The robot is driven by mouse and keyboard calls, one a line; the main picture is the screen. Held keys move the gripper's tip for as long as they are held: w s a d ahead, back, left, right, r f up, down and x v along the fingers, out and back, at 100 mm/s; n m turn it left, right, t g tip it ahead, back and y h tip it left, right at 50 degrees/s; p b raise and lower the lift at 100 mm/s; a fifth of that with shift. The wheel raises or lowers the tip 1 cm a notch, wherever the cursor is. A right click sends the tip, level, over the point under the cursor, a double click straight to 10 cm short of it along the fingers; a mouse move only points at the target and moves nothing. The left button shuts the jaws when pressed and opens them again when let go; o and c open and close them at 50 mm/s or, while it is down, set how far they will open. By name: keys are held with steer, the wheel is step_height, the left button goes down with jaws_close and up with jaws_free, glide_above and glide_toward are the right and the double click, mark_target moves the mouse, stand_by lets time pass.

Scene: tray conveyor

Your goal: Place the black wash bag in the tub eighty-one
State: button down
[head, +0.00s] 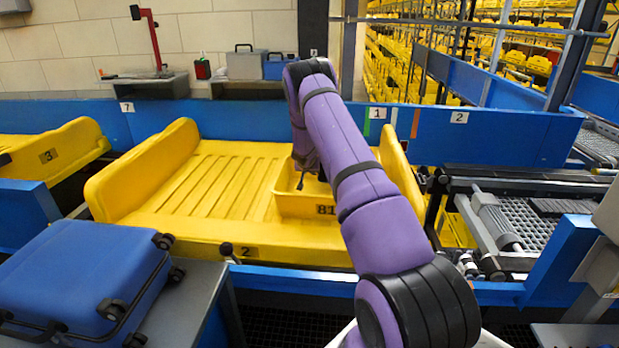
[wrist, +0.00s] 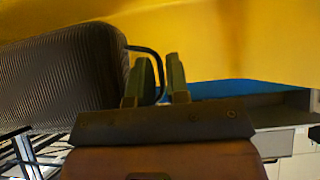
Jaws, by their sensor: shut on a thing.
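The black wash bag (wrist: 65,78), dark and ribbed, fills the left of the wrist view. Its thin loop handle (wrist: 155,52) reaches to my gripper (wrist: 157,80), which is shut on it. In the head view, the yellow tub eighty-one (head: 287,204) sits on the right part of a wide yellow tray (head: 190,222). My purple arm covers the tub's right side. A dark part of my wrist shows over the tub; the bag cannot be made out there. Yellow plastic fills the top of the wrist view, but I cannot tell whether it is tub or tray.
A blue suitcase (head: 85,272) lies on a grey bench (head: 195,300) at the front left. Another yellow tray (head: 55,150) stands at the left. A blue wall (head: 500,138) runs behind the conveyor. Grey and blue cases stand on a shelf behind. A roller section (head: 510,215) is at the right.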

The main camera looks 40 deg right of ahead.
steer(key=shift+f, duration=1.55)
steer(key=c, duration=1.1)
jaws_free()
steer(key=shift+f, duration=0.1)
